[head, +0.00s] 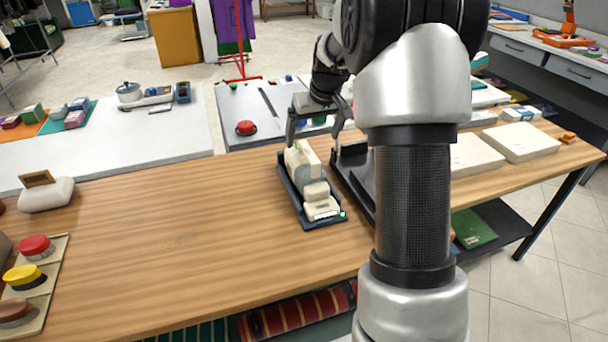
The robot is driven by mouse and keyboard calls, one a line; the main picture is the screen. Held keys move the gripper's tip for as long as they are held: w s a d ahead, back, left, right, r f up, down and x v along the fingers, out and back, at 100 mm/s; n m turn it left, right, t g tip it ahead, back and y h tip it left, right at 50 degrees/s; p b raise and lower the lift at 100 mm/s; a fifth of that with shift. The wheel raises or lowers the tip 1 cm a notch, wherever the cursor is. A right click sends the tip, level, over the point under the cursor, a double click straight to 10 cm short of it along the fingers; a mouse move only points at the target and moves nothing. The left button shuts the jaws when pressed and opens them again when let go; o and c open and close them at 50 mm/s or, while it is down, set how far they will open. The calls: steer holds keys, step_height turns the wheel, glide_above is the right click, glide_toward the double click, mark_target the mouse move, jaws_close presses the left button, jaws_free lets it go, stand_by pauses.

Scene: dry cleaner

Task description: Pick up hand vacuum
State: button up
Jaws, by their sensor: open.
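A cream-coloured device that looks like the hand vacuum (316,187) lies in a dark tray (294,198) on the wooden table, near the middle of the head view. My gripper (314,133) is open above the far end of the device, its two fingers pointing down and spread to either side. I cannot tell whether the fingers touch the device. My arm hides part of the table to the right of it.
A dark stand (354,165) is close on the tray's right. White boxes (520,142) lie at the table's right end. Red, yellow and brown round items on a board (37,273) are at front left. The wooden table (180,250) is clear left of the tray.

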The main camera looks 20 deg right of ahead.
mark_target(306, 146)
steer(key=b+x, duration=0.1)
steer(key=x, duration=1.1)
steer(key=shift+w+a, duration=0.15)
steer(key=shift+a, duration=0.05)
steer(key=shift+c, duration=0.3)
steer(key=c, duration=1.9)
steer(key=shift+o, duration=0.2)
step_height(306, 146, up, 10)
steer(key=shift+r+p, duration=0.1)
steer(key=shift+p, duration=0.5)
steer(key=o, duration=1.2)
steer(key=c, duration=0.4)
